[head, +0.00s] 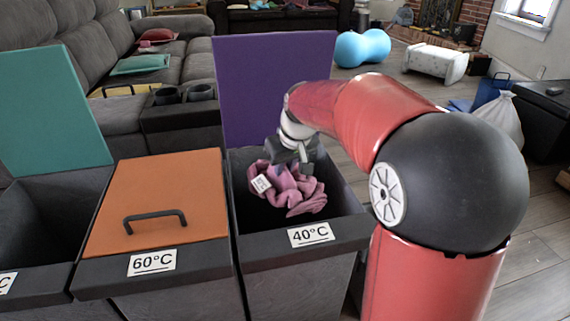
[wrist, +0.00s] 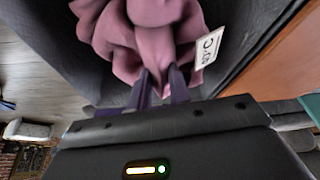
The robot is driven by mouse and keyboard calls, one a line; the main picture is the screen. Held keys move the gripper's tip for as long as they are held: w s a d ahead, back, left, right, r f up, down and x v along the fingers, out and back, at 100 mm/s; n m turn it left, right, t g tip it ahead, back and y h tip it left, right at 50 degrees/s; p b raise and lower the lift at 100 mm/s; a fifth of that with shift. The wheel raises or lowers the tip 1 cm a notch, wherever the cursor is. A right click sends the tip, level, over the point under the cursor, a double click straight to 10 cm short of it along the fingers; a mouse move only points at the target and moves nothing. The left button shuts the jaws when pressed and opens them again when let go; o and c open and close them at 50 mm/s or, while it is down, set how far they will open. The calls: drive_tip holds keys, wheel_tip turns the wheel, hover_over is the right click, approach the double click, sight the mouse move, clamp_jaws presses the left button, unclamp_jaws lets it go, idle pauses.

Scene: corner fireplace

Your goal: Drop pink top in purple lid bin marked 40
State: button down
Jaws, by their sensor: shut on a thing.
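The pink top (head: 305,195) is a crumpled bundle with a white tag, hanging inside the opening of the bin marked 40°C (head: 353,231). That bin's purple lid (head: 270,90) stands open at the back. My gripper (head: 290,163) is over the bin and shut on the top. In the wrist view, the fingertips of my gripper (wrist: 160,80) pinch the pink top (wrist: 140,35), and the tag shows beside them. The bin's dark inner walls surround the cloth. I cannot tell whether the cloth touches the bin's floor.
Left of this bin is a closed orange-lidded bin (head: 160,205) marked 60°C. Further left is an open bin with a teal lid (head: 50,112). A grey sofa (head: 80,45) stands behind. Wooden floor is open to the right, with a white bag (head: 492,118) beyond.

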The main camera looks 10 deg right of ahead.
drive_tip(key=c, duration=1.2)
unclamp_jaws()
drive_tip(key=shift+r, duration=0.1)
drive_tip(key=p+v, duration=0.1)
drive_tip(key=v, duration=0.6)
drive_tip(key=s+m+t+h+p, duration=0.1)
drive_tip(key=s+m+p, duration=0.2)
drive_tip(key=s, duration=2.2)
drive_tip(key=shift+p, duration=1.05)
drive_tip(key=shift+s, duration=0.1)
